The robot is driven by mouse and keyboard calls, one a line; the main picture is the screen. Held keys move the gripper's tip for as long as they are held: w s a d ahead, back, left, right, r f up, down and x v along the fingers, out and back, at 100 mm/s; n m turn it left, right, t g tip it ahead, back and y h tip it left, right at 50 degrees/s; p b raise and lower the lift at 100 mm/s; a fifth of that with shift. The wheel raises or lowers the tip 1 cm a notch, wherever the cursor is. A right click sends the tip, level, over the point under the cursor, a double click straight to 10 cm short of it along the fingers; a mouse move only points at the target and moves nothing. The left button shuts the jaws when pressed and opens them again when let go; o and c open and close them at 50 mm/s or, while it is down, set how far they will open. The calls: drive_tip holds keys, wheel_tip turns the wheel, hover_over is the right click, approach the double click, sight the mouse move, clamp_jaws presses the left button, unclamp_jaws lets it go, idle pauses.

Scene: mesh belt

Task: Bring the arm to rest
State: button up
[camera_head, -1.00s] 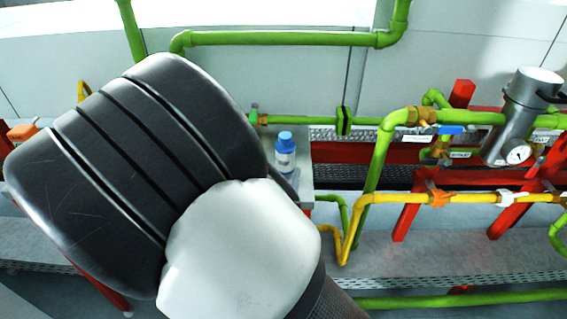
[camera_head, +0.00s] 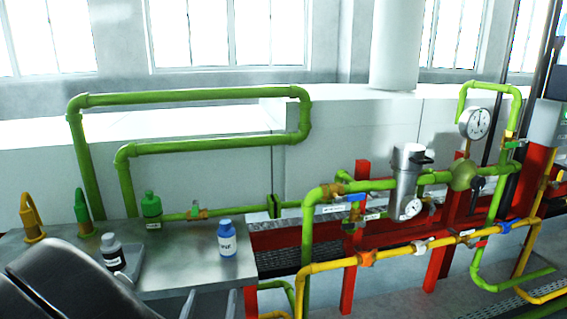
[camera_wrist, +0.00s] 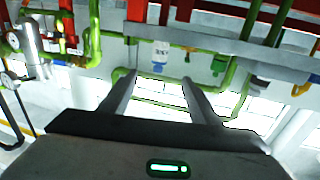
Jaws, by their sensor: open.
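My gripper (camera_wrist: 158,78) shows in the wrist view with its two fingers spread apart and nothing between them. The wrist picture is upside down relative to the room.
Green pipes (camera_head: 190,98), a yellow pipe (camera_head: 330,264), red posts (camera_head: 437,262) and a metal cylinder with a gauge (camera_head: 405,178) stand behind and right.

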drive_tip(key=w+d+r+m+g+y, duration=0.1)
drive_tip(key=d+r+g+y, duration=0.3)
drive_tip(key=d+r+g, duration=0.6)
drive_tip(key=s+d+r+g+h, duration=0.25)
drive_tip(key=s+d+h, duration=0.25)
drive_tip(key=s+d, duration=1.35)
wheel_tip(320, 180, up, 22)
drive_tip(key=w+p, duration=0.2)
drive_tip(key=p, duration=1.9)
drive_tip(key=shift+d+n+p, duration=0.2)
drive_tip(key=shift+n+p, duration=0.1)
drive_tip(key=shift+p, duration=0.1)
